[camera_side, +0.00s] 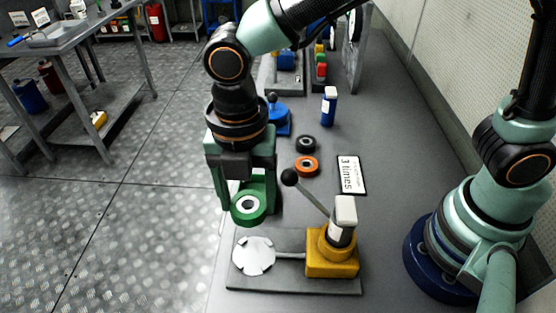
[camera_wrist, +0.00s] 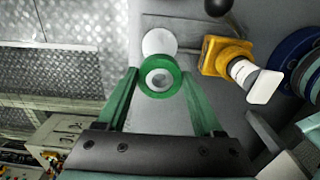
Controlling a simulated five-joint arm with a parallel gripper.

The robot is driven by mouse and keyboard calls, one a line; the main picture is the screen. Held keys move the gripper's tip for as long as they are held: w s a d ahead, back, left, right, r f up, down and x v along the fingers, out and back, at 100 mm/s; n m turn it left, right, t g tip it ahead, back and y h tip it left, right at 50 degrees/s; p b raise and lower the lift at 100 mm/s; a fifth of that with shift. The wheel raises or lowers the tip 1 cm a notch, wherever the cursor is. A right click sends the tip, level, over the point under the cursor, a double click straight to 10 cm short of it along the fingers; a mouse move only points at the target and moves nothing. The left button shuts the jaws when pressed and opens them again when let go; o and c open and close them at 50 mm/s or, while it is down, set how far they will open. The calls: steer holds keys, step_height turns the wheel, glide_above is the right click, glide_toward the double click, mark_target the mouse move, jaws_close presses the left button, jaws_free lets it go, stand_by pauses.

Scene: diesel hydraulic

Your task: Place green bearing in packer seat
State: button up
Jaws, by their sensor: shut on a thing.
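My gripper (camera_side: 247,196) is shut on the green bearing (camera_side: 249,206), a ring with a pale centre hole. In the side view it holds the bearing in the air, above and a little behind the round silver seat (camera_side: 253,256) on the grey base plate. In the wrist view the bearing (camera_wrist: 160,77) sits between the two green fingers of my gripper (camera_wrist: 162,82). The silver seat (camera_wrist: 159,42) shows just past it, partly covered by the bearing. The yellow packer body (camera_side: 333,256) with a white-topped post and a black-knobbed lever stands right of the seat.
An orange ring (camera_side: 306,166) and a black ring (camera_side: 306,143) lie on the bench behind the packer. A "3 times" sign (camera_side: 351,174), a blue bottle (camera_side: 329,106) and a blue knobbed part (camera_side: 277,117) are farther back. The lever's knob (camera_side: 290,177) rises right of my gripper.

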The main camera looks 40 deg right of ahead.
mark_target(255, 254)
step_height(255, 254, down, 14)
steer(key=shift+r, duration=0.2)
steer(key=shift+f, duration=0.15)
steer(key=o, duration=1.4)
step_height(255, 254, up, 12)
steer(key=shift+w+r, duration=0.1)
steer(key=shift+r, duration=0.05)
steer(key=d+r+m+t, duration=0.2)
steer(key=d+r+m, duration=0.1)
steer(key=d+m, duration=0.6)
steer(key=w+d+r+m+t, duration=0.1)
steer(key=d+r+m, duration=0.3)
steer(key=d+m, duration=0.5)
steer(key=w+d+r+m+t, duration=0.1)
steer(key=d+r+m, duration=0.3)
steer(key=d+m, duration=0.4)
steer(key=shift+d+m+t, duration=0.4)
steer(key=shift+m+t, duration=0.1)
steer(key=shift+t, duration=0.3)
